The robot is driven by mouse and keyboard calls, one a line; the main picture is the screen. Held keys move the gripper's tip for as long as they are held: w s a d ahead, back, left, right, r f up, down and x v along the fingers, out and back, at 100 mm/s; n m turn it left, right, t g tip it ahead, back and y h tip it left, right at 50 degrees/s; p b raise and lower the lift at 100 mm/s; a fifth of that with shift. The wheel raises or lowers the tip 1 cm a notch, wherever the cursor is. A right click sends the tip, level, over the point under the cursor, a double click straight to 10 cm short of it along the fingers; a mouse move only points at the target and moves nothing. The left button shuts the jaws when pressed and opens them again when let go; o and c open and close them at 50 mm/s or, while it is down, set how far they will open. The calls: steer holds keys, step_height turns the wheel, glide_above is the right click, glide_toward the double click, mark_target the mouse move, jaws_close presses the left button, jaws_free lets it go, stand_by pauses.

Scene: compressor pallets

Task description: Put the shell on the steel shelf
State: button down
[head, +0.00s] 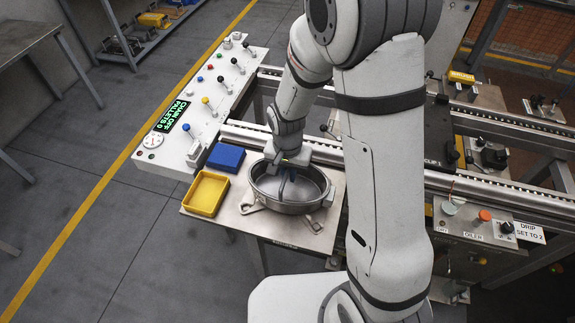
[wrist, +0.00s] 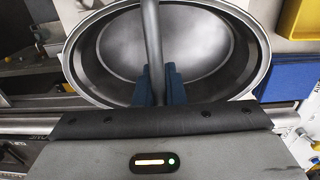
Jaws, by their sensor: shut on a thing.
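The shell (head: 290,207) is an oval grey metal pan, open side up, at the middle of the head view. It is on or just above a flat steel shelf (head: 287,236) beside the conveyor; I cannot tell if it bears on it. My gripper (head: 288,172) reaches down into the shell from above. In the wrist view the shell (wrist: 195,45) fills the upper middle, and the blue fingers of my gripper (wrist: 153,85) are shut on a grey bar that runs across it. The fingertips are partly hidden by the bar and the gripper body.
A yellow tray (head: 207,193) and a blue tray (head: 226,157) lie left of the shell. A control panel with levers (head: 215,85) stands behind them. Conveyor rails (head: 500,198) run to the right. A low rack (head: 140,42) stands at the back left. Open floor lies left.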

steer(key=c, duration=1.5)
jaws_free()
steer(key=shift+s, duration=0.1)
step_height(320, 180, up, 12)
steer(key=shift+a+b, duration=0.1)
steer(key=shift+b, duration=0.65)
steer(key=s+d+r+n+t, duration=0.1)
steer(key=s+d+r, duration=0.2)
steer(key=s+d, duration=0.1)
steer(key=s+d+r+n+t, duration=0.1)
steer(key=s+d+r, duration=0.2)
steer(key=s+d, duration=0.1)
steer(key=s+d+r+n+t, duration=0.1)
steer(key=s+d+r+n, duration=0.1)
steer(key=s, duration=0.3)
steer(key=shift+s+d+r, duration=0.3)
steer(key=shift+d+r, duration=0.4)
steer(key=shift+d, duration=0.2)
